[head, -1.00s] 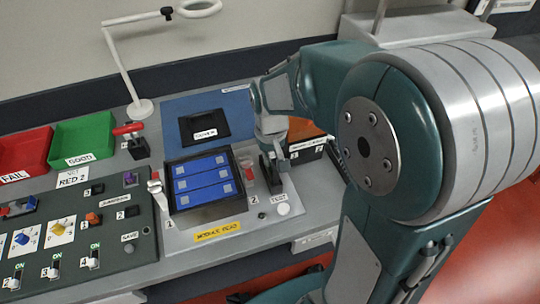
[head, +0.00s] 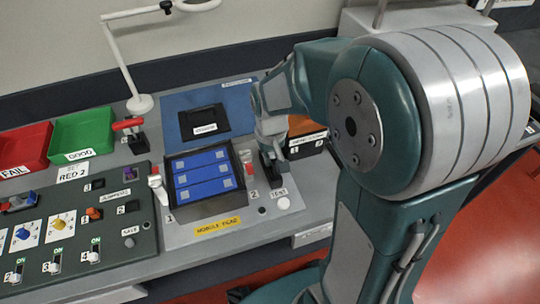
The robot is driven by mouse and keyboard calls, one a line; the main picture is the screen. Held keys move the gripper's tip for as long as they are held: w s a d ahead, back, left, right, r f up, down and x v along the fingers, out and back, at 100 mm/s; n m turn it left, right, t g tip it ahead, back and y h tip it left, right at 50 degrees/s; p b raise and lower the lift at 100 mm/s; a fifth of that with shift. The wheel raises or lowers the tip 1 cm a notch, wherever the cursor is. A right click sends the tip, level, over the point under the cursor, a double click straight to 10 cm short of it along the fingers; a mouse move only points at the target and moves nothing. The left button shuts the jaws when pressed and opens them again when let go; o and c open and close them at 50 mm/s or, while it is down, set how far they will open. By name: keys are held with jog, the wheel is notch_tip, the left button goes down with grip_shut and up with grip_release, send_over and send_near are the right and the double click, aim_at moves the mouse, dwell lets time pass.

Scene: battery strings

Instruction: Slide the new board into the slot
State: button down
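The module bay (head: 205,208) is a dark frame on a grey plate behind the yellow label. It holds blue modules (head: 203,173) with pale squares. My gripper (head: 270,172) points down just right of the bay, near the clamp marked 2. Its fingers are small and dark here, and I cannot tell whether they are open or hold anything. I cannot make out a separate new board or the slot. A black cover (head: 205,121) lies on the blue mat (head: 238,98) behind the bay.
An orange-topped box (head: 303,126) stands right of my gripper, partly hidden by my arm. Red lever clamps flank the bay (head: 250,168). A switch panel (head: 130,240), red bin (head: 20,148), green bin (head: 83,136) and lamp (head: 140,104) are to the left.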

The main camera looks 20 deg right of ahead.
jog(key=shift+f, duration=0.1)
jog(key=c, duration=0.7)
grip_release()
notch_tip(320, 180, up, 12)
jog(key=shift+f, duration=0.1)
dwell(0.3)
jog(key=s+r+t, duration=0.1)
jog(key=s, duration=0.3)
jog(key=s+r+t, duration=0.1)
jog(key=s+t, duration=0.1)
jog(key=s, duration=0.3)
jog(key=s+r+t, duration=0.1)
jog(key=s+t, duration=0.1)
jog(key=s, duration=0.3)
jog(key=shift+r, duration=0.25)
